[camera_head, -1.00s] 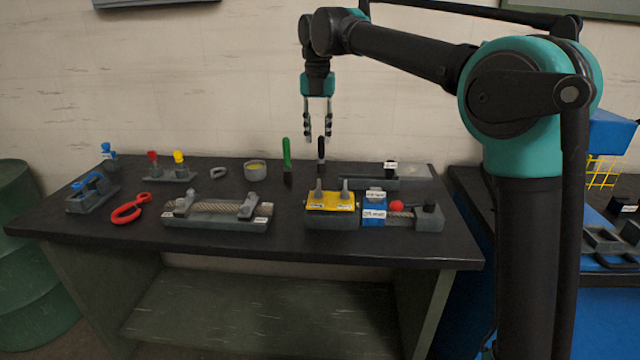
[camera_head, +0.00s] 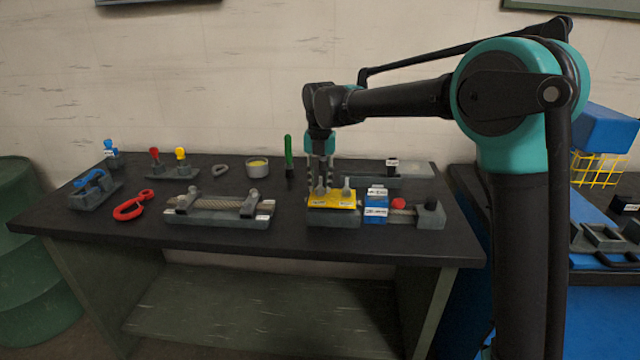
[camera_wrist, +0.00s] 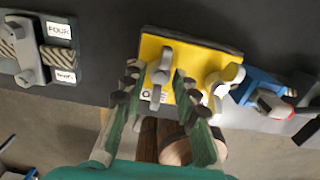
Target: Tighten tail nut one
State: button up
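A yellow plate (camera_head: 332,204) on a grey block carries two grey upright nuts with small white labels, too small to read for certain. The left nut (camera_wrist: 160,72) stands between the fingers of my gripper (camera_wrist: 154,86) in the wrist view, with a gap on each side. The right nut (camera_head: 346,188) stands clear of the fingers; it also shows in the wrist view (camera_wrist: 222,82). My gripper (camera_head: 321,186) points down over the left side of the plate, open. Whether the fingertips touch the nut cannot be told.
A blue labelled block (camera_head: 376,205), a red knob (camera_head: 398,203) and a grey end block (camera_head: 430,215) stand right of the plate. A green-handled tool (camera_head: 288,152) stands upright behind. A rope fixture (camera_head: 217,212) and red shackle (camera_head: 130,207) lie left. Bench front is clear.

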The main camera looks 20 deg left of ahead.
jog(key=shift+f, duration=0.1)
jog(key=shift+c, duration=0.6)
grip_shut()
